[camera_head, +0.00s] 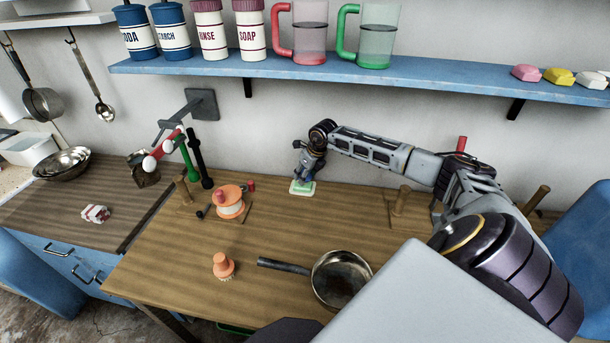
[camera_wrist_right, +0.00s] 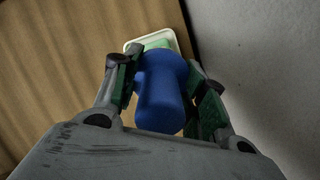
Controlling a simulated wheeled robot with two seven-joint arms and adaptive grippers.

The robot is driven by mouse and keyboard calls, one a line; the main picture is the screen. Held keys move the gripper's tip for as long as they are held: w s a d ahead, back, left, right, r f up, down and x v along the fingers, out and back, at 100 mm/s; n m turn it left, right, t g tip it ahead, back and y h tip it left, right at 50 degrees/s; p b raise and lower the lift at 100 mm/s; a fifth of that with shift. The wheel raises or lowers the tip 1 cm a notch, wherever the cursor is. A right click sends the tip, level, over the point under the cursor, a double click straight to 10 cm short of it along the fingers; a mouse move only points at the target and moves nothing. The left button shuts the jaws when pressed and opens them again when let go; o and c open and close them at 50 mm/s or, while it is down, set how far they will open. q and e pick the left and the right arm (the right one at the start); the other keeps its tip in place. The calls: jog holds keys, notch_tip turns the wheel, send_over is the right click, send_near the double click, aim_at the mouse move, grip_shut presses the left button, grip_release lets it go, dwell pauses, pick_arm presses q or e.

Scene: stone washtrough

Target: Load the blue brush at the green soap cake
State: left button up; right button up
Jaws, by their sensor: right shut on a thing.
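The green soap cake (camera_head: 303,186) lies in a pale dish (camera_head: 293,191) at the back of the wooden table, near the wall. My right gripper (camera_head: 305,177) points down directly over the soap. In the wrist view its two fingers are shut on the blue brush (camera_wrist_right: 160,95), one on each side. The brush's far end overlaps the green soap cake (camera_wrist_right: 157,44) and the dish (camera_wrist_right: 131,46) there. The bristles are hidden, and I cannot tell whether they touch the soap. In the head view the gripper mostly hides the brush. My left gripper is not in view.
An orange brush (camera_head: 223,265) and a pan (camera_head: 341,278) stand at the table's front. An orange spool-like thing (camera_head: 229,201) is left of the soap. Wooden pegs (camera_head: 401,200) stand to the right. A blue shelf (camera_head: 370,78) with canisters and jugs hangs above.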

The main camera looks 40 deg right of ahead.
jog(key=shift+f, duration=0.25)
dwell(0.4)
jog(key=shift+f+b, duration=0.4)
dwell(1.1)
jog(key=shift+r, duration=0.15)
jog(key=shift+r+p, duration=1.85)
jog(key=shift+r, duration=1.6)
jog(key=shift+a+f, duration=0.1)
jog(key=shift+a, duration=0.05)
